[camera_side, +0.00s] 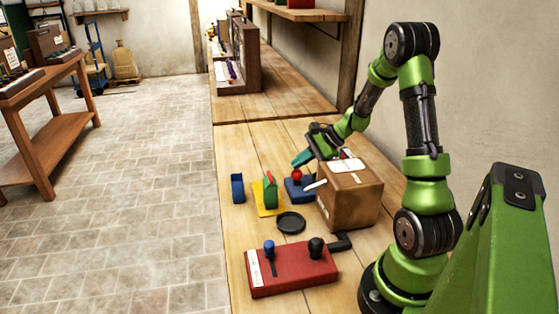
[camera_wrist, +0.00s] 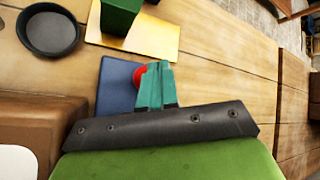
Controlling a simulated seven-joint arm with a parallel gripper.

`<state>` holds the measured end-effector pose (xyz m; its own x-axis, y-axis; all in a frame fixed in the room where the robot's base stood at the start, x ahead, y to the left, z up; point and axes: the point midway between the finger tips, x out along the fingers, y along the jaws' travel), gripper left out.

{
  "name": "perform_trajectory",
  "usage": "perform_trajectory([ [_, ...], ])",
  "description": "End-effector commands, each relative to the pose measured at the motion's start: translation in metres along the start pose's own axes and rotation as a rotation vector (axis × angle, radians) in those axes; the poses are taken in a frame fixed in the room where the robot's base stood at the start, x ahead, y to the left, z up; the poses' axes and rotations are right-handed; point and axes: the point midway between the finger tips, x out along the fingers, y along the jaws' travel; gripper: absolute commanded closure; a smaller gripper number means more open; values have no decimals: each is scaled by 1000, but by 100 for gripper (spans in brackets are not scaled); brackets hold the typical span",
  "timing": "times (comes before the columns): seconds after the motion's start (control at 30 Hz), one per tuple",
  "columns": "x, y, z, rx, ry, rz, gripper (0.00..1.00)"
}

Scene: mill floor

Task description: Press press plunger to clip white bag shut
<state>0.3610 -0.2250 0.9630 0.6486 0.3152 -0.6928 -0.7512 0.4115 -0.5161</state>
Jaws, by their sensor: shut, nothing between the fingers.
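A blue base (camera_side: 298,190) with a round red knob (camera_side: 297,175), which looks like the press and its plunger, stands on the bench left of a cardboard box. In the wrist view the red knob (camera_wrist: 138,76) is partly hidden by my teal fingers, and the blue base (camera_wrist: 115,82) lies beyond them. My gripper (camera_side: 298,163) is shut and empty, its fingertips just above the red knob; I cannot tell if they touch. It also shows in the wrist view (camera_wrist: 157,68). A small white piece (camera_side: 316,184) sits between base and box; I cannot tell if it is the white bag.
The cardboard box (camera_side: 350,198) stands close on the right. A green block (camera_side: 271,194) on a yellow plate (camera_side: 260,209), a blue upright piece (camera_side: 237,188) and a black dish (camera_side: 291,222) lie nearby. A red unit (camera_side: 292,272) with knobs is in front. The far bench is partly clear.

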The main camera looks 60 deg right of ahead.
Motion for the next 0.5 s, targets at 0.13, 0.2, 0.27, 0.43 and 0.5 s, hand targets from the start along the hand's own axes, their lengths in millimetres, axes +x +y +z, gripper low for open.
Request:
perform_trajectory([
  [0.13,5,11,-1,2,-4,23,100],
  [0.2,6,11,-1,1,-4,23,100],
  [0.27,6,12,-2,0,-4,24,100],
  [0.43,8,13,-3,-1,-4,24,100],
  [0.5,9,13,-3,-1,-3,24,100],
])
